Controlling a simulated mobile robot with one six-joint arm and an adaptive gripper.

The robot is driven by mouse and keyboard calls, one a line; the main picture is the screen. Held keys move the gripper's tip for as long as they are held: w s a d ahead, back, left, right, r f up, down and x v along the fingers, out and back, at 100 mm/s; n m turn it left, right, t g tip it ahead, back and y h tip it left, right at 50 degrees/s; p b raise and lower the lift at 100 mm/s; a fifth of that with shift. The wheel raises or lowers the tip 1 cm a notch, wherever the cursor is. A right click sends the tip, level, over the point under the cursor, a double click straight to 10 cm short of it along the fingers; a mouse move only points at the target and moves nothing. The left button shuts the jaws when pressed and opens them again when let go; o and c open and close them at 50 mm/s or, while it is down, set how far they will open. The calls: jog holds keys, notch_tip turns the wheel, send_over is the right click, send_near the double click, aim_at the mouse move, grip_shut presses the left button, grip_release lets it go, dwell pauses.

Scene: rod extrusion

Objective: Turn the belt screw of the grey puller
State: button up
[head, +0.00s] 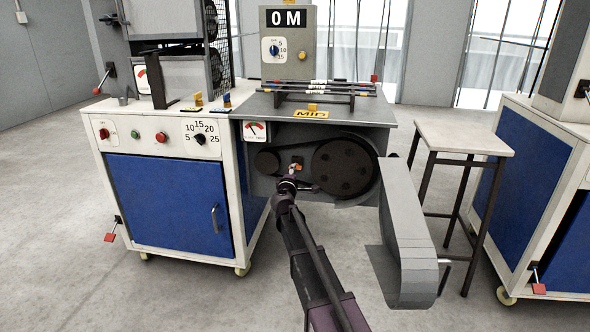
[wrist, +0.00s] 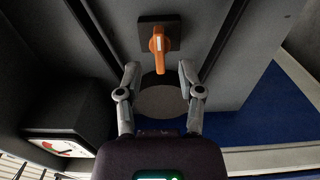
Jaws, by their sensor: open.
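The grey puller (head: 262,187) has its belt side exposed, with a small dark pulley (head: 267,162) and a large dark pulley (head: 345,167). An orange handle, apparently the belt screw (head: 298,167), sits between them. In the wrist view the orange handle (wrist: 157,45) stands on a dark square plate (wrist: 172,27), with a pale mark on its face. My gripper (head: 291,183) is just below the handle in the head view. In the wrist view my gripper (wrist: 159,68) is open, with one finger to each side of the handle's lower end; I see no contact. A belt gauge (head: 255,130) is above.
A grey cover (head: 408,225) hangs open to the right of the pulleys, close to my arm. A stool (head: 462,138) stands farther right. A white and blue cabinet (head: 170,200) is on the left. Rods (head: 320,90) lie on a rack above.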

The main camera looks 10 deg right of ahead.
jog(key=shift+x, duration=2)
grip_shut()
